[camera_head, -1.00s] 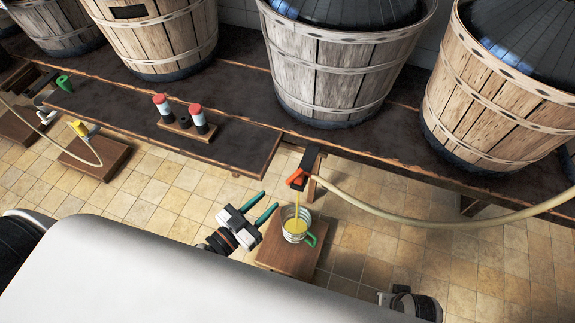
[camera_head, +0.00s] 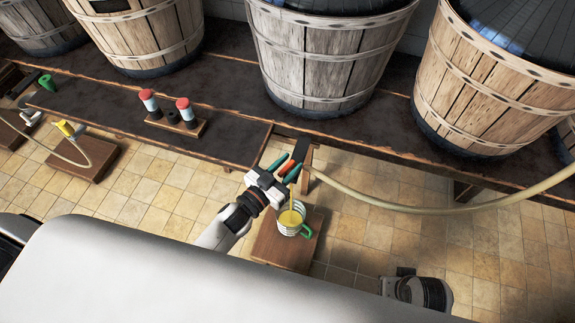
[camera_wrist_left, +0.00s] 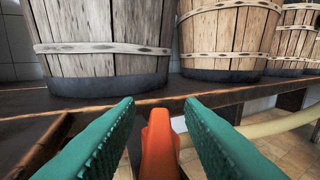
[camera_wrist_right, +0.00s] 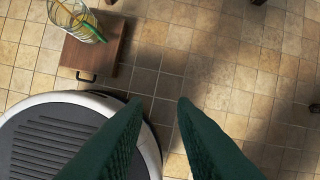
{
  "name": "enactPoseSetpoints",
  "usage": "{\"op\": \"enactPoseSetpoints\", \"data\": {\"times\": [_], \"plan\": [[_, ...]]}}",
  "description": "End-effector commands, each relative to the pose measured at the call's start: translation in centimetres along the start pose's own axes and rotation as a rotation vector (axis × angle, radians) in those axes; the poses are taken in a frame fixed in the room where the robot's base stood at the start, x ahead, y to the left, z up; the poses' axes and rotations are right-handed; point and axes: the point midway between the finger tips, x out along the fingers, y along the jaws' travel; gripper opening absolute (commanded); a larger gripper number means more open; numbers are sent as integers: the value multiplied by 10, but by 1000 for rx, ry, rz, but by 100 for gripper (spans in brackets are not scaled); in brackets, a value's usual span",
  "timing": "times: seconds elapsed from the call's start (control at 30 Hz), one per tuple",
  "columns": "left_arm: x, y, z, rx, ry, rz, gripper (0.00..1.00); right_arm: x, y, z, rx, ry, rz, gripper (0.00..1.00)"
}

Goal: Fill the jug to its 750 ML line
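The jug (camera_head: 289,230), glass with pale stripes and a green handle, stands upright on a wooden stool (camera_head: 272,250). A yellow stream falls into it and yellow liquid shows inside; I cannot read the level or markings. The jug also shows in the right wrist view (camera_wrist_right: 76,20). An orange clamp (camera_wrist_left: 160,145) sits by the pale hose's end, above the jug. My left gripper (camera_head: 285,165) is open, its green fingers on either side of the orange clamp, with gaps visible. My right gripper (camera_wrist_right: 157,103) is open and empty over the floor, away from the jug.
Large wooden baskets (camera_head: 332,65) with dark vessels stand on the dark bench (camera_head: 225,60) behind. A pale hose (camera_head: 430,208) runs off right. A rack (camera_head: 176,124) with red-topped items sits on the lower shelf. Tiled floor is open at right.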

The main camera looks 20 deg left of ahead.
Motion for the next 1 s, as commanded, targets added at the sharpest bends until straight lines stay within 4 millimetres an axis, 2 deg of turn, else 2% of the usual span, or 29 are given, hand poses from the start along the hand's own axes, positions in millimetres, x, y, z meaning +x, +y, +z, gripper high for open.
{"op": "enactPoseSetpoints", "data": {"times": [0.1,0.3,0.33,0.7,0.8,1.0], "plan": [[0,0,0,0,0,0,35,0,0,0,0,0,0,24],[0,0,0,0,0,0,2,0,0,0,0,1,0,24],[0,0,0,0,0,0,0,0,0,0,0,1,0,24],[-1,2,0,4,3,-48,0,2,0,0,0,-5,1,24],[-1,4,1,6,3,-97,0,17,1,-4,-3,7,2,24],[0,8,1,10,4,-247,0,33,2,-12,-4,17,4,24]]}}
